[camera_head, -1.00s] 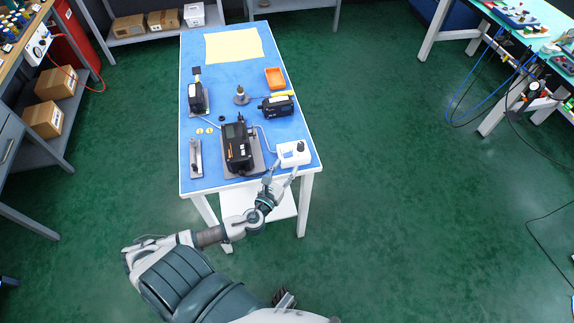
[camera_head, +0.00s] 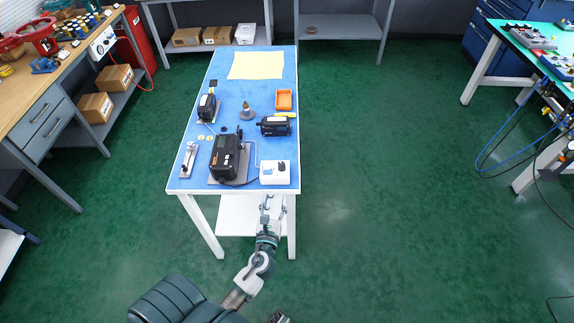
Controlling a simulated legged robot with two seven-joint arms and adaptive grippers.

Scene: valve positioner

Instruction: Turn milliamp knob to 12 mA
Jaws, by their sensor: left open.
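The white milliamp box (camera_head: 274,175) sits at the near right corner of the blue-topped table. Its dark knob (camera_head: 282,167) is on its top; the scale and pointer are too small to read. A thin line runs from near the box toward the black positioner (camera_head: 229,158) to its left. My left gripper (camera_head: 273,203) is open and empty. It shows just below the box in the picture, at the table's front edge, with its fingers pointing toward the box and apart from the knob. A small dark part at the bottom edge may be my right gripper; too little shows.
The table (camera_head: 184,186) also holds a metal bracket (camera_head: 189,159), a second black device (camera_head: 274,126), an orange tray (camera_head: 284,97) and a yellow sheet (camera_head: 256,65). A workbench stands left, another right. The green floor right of the table is clear.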

